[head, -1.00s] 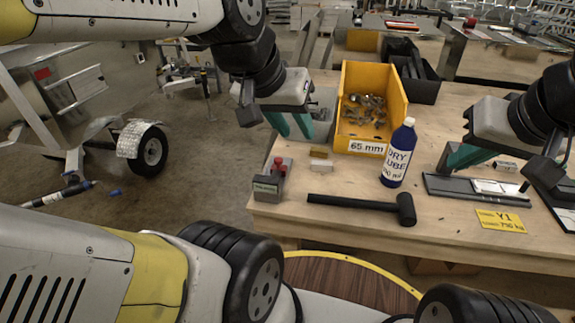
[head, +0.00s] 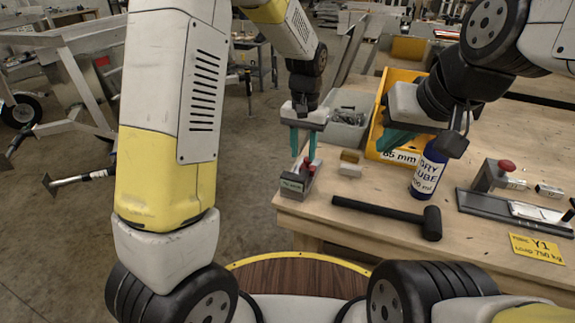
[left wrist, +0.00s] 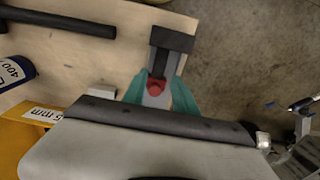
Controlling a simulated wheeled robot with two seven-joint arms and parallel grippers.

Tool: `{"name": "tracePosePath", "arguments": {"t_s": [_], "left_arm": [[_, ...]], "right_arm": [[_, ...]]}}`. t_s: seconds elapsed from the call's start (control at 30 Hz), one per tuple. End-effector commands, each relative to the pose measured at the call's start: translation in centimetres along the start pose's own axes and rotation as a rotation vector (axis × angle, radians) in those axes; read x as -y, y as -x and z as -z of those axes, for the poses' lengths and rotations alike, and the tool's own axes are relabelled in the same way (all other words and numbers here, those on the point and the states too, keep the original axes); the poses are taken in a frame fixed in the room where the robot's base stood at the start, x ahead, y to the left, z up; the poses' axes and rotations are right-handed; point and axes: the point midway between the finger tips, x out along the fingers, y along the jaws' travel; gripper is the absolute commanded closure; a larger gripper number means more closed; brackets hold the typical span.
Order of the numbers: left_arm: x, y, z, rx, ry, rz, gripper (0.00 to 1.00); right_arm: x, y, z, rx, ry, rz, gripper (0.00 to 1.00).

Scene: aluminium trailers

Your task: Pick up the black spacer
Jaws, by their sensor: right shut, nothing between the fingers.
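I cannot pick out a black spacer with certainty. A grey clamp-like fixture with a red knob (head: 309,166) stands at the table's left corner. In the left wrist view the same red knob (left wrist: 156,87) shows, with a dark bar (left wrist: 172,39) across the fixture's far end. My left gripper (head: 302,152) is above this fixture, its teal fingers apart on either side of the knob in the picture. Contact cannot be told. The left gripper also shows in the left wrist view (left wrist: 160,95). My right gripper (head: 390,142) is shut and empty, before the yellow bin.
A black mallet (head: 390,214) lies along the front. A blue bottle (head: 429,170) stands beside the yellow bin (head: 377,125). Small blocks (head: 350,168) sit right of the fixture. A second red-knobbed fixture (head: 487,176), a dark tray (head: 480,205) and a yellow label (head: 540,248) are at right.

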Motion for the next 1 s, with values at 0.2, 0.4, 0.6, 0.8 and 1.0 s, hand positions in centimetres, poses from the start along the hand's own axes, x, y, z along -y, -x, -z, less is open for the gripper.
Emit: {"name": "tracePosePath", "arguments": {"t_s": [0.2, 0.4, 0.6, 0.8, 1.0], "left_arm": [[-0.2, -2.2, 0.1, 0.010, -0.004, 0.006, 0.66], [-0.2, -4.5, -0.2, 0.011, -0.004, 0.006, 0.66], [-0.3, -7.4, -0.5, 0.009, -0.004, 0.005, 0.66], [-0.3, -8.3, -0.5, 0.007, -0.004, 0.005, 0.66], [-0.3, -8.2, -0.4, 0.007, -0.004, 0.005, 0.78]], "right_arm": [[0.0, 0.0, 0.0, 0.000, 0.000, 0.000, 1.00], [0.0, 0.0, 0.0, 0.000, 0.000, 0.000, 1.00], [0.0, 0.0, 0.0, 0.000, 0.000, 0.000, 1.00], [0.0, 0.0, 0.0, 0.000, 0.000, 0.000, 1.00], [0.0, 0.0, 0.0, 0.000, 0.000, 0.000, 1.00]]}}
